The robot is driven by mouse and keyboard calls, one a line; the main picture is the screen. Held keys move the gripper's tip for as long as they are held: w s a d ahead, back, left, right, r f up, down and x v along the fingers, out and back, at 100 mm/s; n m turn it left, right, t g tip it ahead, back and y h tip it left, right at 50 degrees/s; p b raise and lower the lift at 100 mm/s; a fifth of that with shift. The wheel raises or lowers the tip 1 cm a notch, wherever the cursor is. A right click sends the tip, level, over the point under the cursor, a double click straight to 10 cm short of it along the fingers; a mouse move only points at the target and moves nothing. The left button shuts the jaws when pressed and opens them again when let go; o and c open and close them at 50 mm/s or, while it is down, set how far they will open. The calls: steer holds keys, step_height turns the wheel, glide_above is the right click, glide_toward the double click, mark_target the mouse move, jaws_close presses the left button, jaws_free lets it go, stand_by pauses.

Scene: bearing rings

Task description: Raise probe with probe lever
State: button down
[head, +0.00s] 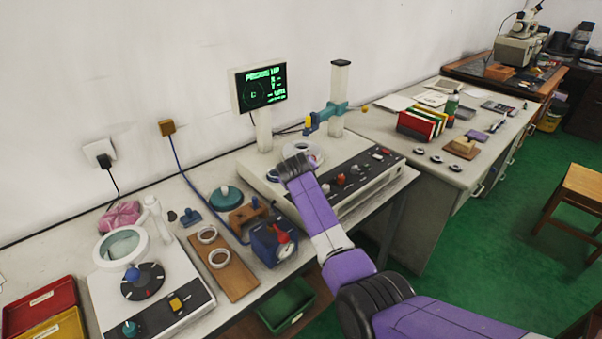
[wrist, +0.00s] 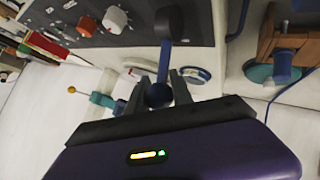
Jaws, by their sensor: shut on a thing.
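My gripper (head: 290,168) is over the front left of the measuring machine (head: 343,203) in the head view. In the wrist view my gripper (wrist: 160,84) has its dark fingers shut on the dark blue round knob of the probe lever (wrist: 164,60). The lever's stem runs up from between the fingers to a dark pivot on the machine's panel. In the head view my gripper and arm hide the lever. The teal probe arm (head: 325,116) is on the pale column, over the round stage with a pale ring (head: 303,151). I cannot tell whether the probe touches the ring.
A monitor with green text (head: 262,88) stands behind the machine. A second desk (head: 452,180) holds folders and papers.

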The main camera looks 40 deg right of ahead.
steer(key=shift+w+f+g, duration=0.2)
steer(key=shift+g, duration=0.1)
stand_by(0.4)
steer(key=c, duration=1.1)
jaws_free()
steer(key=v, duration=0.7)
steer(key=shift+s+a+r, duration=0.15)
steer(key=shift+a+r, duration=0.05)
steer(key=shift+r, duration=0.05)
